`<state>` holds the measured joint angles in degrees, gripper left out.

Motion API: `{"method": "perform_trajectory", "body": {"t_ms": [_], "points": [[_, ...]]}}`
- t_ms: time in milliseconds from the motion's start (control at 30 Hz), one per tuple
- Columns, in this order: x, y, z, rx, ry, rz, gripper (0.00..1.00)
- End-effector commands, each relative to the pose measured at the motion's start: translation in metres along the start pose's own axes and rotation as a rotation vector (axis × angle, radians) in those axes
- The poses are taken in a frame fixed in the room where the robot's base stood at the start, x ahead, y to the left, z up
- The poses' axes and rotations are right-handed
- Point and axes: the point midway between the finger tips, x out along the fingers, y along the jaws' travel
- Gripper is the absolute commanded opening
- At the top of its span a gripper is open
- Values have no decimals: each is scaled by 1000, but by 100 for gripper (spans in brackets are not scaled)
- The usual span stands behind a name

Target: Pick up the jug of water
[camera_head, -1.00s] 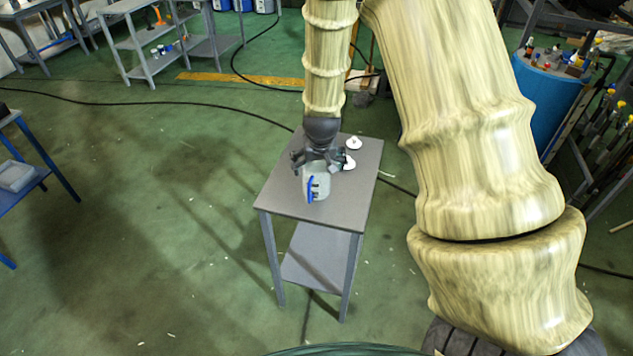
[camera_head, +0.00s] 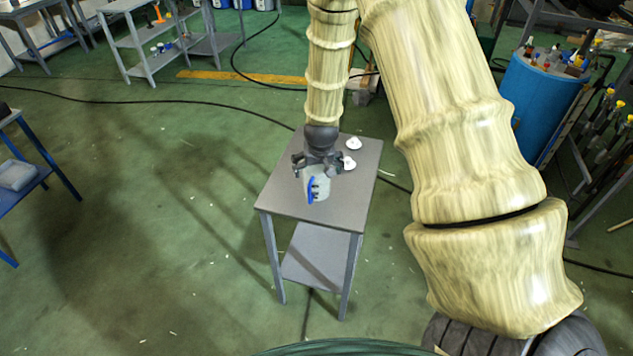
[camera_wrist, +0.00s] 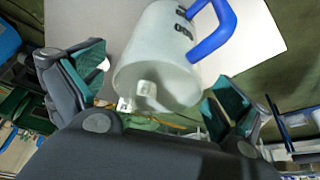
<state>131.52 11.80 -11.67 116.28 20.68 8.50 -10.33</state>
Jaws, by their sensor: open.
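The jug (camera_head: 318,184) is a whitish translucent vessel with a blue handle, standing on a small grey table (camera_head: 345,205). In the wrist view the jug (camera_wrist: 158,58) lies between the fingers, its blue handle toward the upper right. My gripper (camera_head: 317,166) is at the upper part of the jug, coming down from above. In the wrist view my gripper (camera_wrist: 150,95) is open, with its green-padded fingers spread on both sides and gaps between them and the jug. I cannot tell whether any finger touches it. The gripper hides part of the jug's top in the head view.
Two small white items (camera_head: 352,144) lie on the table behind the gripper. A blue drum (camera_head: 540,105) with tools on it stands at the right. A blue-framed table (camera_head: 25,175) is at the left, and shelves (camera_head: 150,45) are at the back. The green floor between is mostly clear, with a black cable.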

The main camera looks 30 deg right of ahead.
Motion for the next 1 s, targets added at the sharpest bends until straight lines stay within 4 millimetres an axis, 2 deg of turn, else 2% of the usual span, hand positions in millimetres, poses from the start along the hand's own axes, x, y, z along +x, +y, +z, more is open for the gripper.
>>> {"method": "perform_trajectory", "body": {"t_ms": [500, 867, 900, 1000], "points": [[42, 1, 0, 0, 0, 0, 100], [48, 1, 1, 0, 0, 0, 100], [48, 1, 1, 0, 0, 0, 98], [48, 1, 1, 0, 0, 0, 80]]}}
